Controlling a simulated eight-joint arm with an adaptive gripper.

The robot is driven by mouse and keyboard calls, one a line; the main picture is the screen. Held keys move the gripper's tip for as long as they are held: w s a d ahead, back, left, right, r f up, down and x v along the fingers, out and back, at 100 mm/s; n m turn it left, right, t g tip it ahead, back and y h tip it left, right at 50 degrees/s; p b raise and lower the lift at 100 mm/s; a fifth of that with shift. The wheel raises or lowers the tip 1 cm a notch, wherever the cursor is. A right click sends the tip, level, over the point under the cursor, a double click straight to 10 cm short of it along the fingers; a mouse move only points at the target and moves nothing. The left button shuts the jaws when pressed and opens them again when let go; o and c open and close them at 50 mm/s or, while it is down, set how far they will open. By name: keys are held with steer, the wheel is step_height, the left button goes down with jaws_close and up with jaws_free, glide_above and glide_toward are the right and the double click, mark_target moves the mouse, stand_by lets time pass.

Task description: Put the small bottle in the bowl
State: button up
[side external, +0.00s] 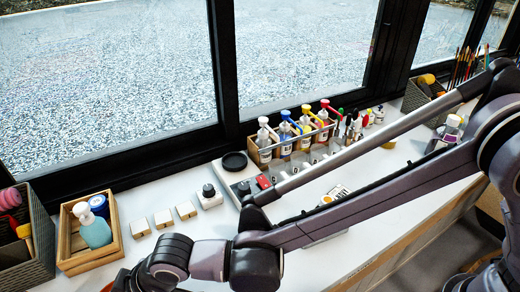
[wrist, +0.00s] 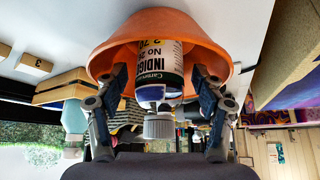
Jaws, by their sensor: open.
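The small bottle (wrist: 160,65), white-labelled with "INDIGO" on it and a grey cap, shows in the wrist view, where the picture is upside down. The orange bowl (wrist: 108,47) surrounds it at the base and on both sides. The bottle appears to stand within the bowl's rim, but its base contact is hidden. My gripper (wrist: 162,90) is open, one finger on each side of the bottle, with gaps between. The fingertips are close to the bowl's rim. In the side view my arm hides the bottle and most of the bowl.
A wooden tray (side external: 63,249) with a teal bottle stands at the left, beside small blocks (side external: 163,219). A wooden rack (side external: 259,155) of paint bottles stands by the window. A dark basket (side external: 36,222) sits at the far left. My arm crosses over the table.

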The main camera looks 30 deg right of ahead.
steer(key=v, duration=1)
steer(key=shift+d+r, duration=0.1)
steer(key=shift+r, duration=0.05)
steer(key=w+d+r+m+t+h, duration=0.1)
steer(key=w+d+r+m, duration=0.15)
steer(key=d, duration=0.65)
steer(key=w+d+r+m+t, duration=0.1)
steer(key=w+d+m, duration=0.15)
steer(key=d, duration=0.75)
steer(key=w+d+r+m+t+h, duration=0.1)
steer(key=w+d, duration=0.2)
steer(key=d, duration=0.6)
steer(key=s+d+f+m+h, duration=0.1)
steer(key=s+d+m+h, duration=0.1)
steer(key=d, duration=0.9)
steer(key=s+d+f+m+t+h, duration=0.1)
steer(key=s+d+m, duration=0.3)
steer(key=d, duration=0.7)
steer(key=s+f, duration=0.1)
steer(key=s, duration=0.1)
steer(key=shift+s+d+f+h, duration=0.2)
steer(key=shift+s+f+h, duration=0.1)
steer(key=shift+h, duration=0.1)
